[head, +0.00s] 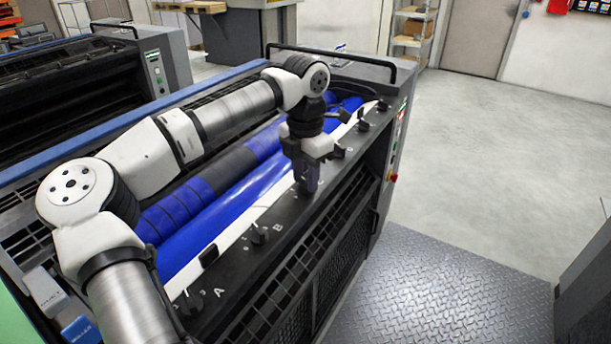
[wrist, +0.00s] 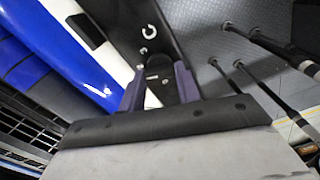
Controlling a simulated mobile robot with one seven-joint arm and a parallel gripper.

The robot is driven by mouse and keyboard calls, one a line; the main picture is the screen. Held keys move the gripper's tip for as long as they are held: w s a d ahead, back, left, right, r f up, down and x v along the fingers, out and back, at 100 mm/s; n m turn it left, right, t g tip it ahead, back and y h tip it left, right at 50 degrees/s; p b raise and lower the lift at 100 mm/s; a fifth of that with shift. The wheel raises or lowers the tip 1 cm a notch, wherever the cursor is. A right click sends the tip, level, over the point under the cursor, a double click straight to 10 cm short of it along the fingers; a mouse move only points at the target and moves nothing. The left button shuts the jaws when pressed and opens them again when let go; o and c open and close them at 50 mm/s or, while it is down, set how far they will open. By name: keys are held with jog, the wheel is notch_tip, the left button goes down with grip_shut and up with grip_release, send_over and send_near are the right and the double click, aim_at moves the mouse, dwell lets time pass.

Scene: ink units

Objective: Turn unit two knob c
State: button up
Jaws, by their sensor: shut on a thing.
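My gripper (head: 306,188) points down at the dark knob strip along the near edge of the ink unit (head: 235,262). In the wrist view its two purple fingers (wrist: 160,88) are shut on a dark knob (wrist: 164,78), with a white letter C (wrist: 149,33) printed on the strip beyond it. I take this as knob C. In the head view the gripper hides this knob.
Knob A (head: 190,303) and knob B (head: 258,234) stand nearer on the same strip, and more knobs (head: 363,124) stand farther along. Blue rollers (head: 215,220) lie beside the strip under my arm. A grey tread plate (head: 440,290) and open floor are at right.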

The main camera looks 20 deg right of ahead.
aim_at(305, 179)
jog(key=m, duration=0.5)
jog(key=shift+w+r+m, duration=0.1)
jog(key=shift+m, duration=0.2)
jog(key=m, duration=0.5)
jog(key=shift+m, duration=0.3)
jog(key=o, duration=1)
notch_tip(305, 179, up, 14)
jog(key=shift+f+b, duration=0.1)
jog(key=shift+b, duration=0.55)
